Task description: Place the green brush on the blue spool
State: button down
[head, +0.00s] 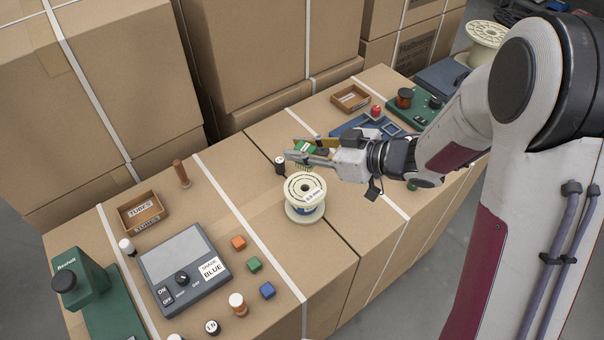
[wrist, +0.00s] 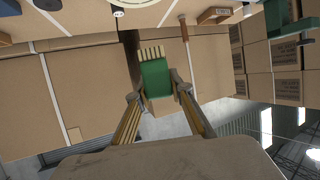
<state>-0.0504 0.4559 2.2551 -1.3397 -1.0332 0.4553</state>
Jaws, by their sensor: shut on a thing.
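My gripper (head: 298,157) is shut on the green brush (head: 306,148) and holds it in the air, just behind and above the blue spool in the head view. The wrist view shows the green brush (wrist: 155,79) between both fingers, with its pale bristles at one end. The brush appears apart from the spool. A cream rim at the top edge of the wrist view (wrist: 132,3) looks like this spool, mostly cut off.
A grey control box (head: 185,268) marked "SPADE BLUE" and orange, green and blue blocks (head: 254,264) lie left of the spool. A dark cylinder (head: 280,165) stands close behind it. A blue tray (head: 355,127) lies beyond my gripper. The box top right of the spool is clear.

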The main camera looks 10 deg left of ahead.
jog(key=shift+f, duration=1.9)
jog(key=shift+f, duration=2.1)
jog(key=shift+f, duration=0.15)
jog(key=c, duration=1.8)
grip_release()
jog(key=shift+r, duration=0.2)
jog(key=shift+s+d+r, duration=0.15)
jog(key=shift+d+r, duration=0.1)
jog(key=shift+d, duration=0.4)
jog(key=shift+v, duration=5.3)
